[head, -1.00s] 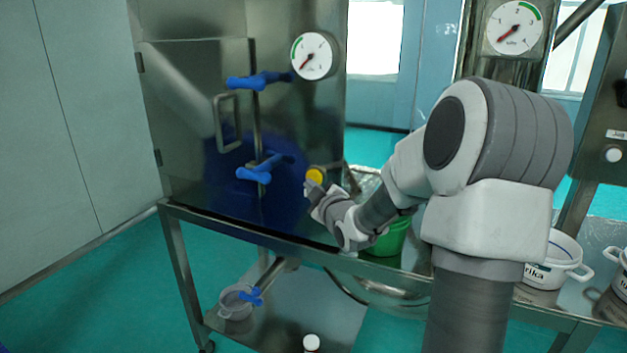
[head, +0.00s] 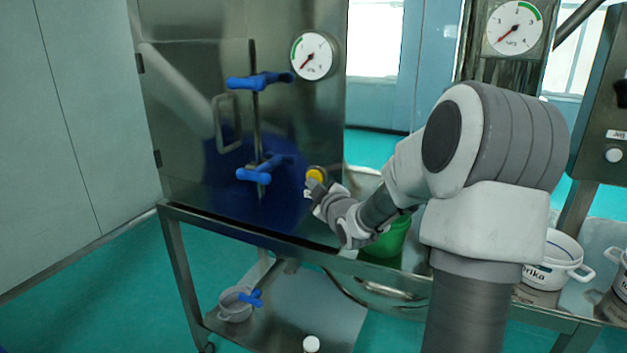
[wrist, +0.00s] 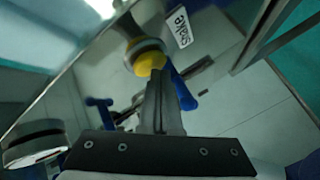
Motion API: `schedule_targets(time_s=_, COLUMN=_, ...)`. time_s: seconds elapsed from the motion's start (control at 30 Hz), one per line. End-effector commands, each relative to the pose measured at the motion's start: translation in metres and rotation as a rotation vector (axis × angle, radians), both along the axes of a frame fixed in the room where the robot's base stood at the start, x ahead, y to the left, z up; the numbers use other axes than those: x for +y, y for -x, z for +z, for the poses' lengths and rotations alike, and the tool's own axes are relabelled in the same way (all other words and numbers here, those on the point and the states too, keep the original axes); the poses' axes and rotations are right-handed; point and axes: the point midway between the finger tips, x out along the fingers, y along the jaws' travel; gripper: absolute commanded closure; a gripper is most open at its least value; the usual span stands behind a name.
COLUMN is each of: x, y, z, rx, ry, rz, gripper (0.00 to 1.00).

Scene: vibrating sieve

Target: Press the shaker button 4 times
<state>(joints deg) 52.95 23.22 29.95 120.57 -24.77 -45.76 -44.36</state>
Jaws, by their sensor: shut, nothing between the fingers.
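The shaker button is a round yellow button (head: 316,174) on the metal cabinet's front, at its right side. It also shows in the wrist view as a yellow knob (wrist: 150,60) on a metal collar, beside a white label reading "Shake" (wrist: 180,27). My gripper (head: 311,189) is at the button's lower left in the head view. In the wrist view my gripper (wrist: 157,76) has its fingers together and empty, with the tips overlapping the button's lower edge. I cannot tell whether they touch it. The fingers hide a little of the button.
Blue clamp handles (head: 258,80) and a door handle (head: 226,124) stick out from the cabinet (head: 190,110) left of the button. A pressure gauge (head: 312,56) is above. A green bucket (head: 388,240) and white pots (head: 558,262) stand to the right.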

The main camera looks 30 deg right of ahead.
Motion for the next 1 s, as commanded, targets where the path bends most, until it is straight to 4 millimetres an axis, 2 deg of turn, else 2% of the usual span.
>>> schedule_targets(time_s=1.0, x=-0.0106, y=-0.0071, z=0.0000, rx=0.001, ry=-0.001, rz=-0.003, gripper=1.00)
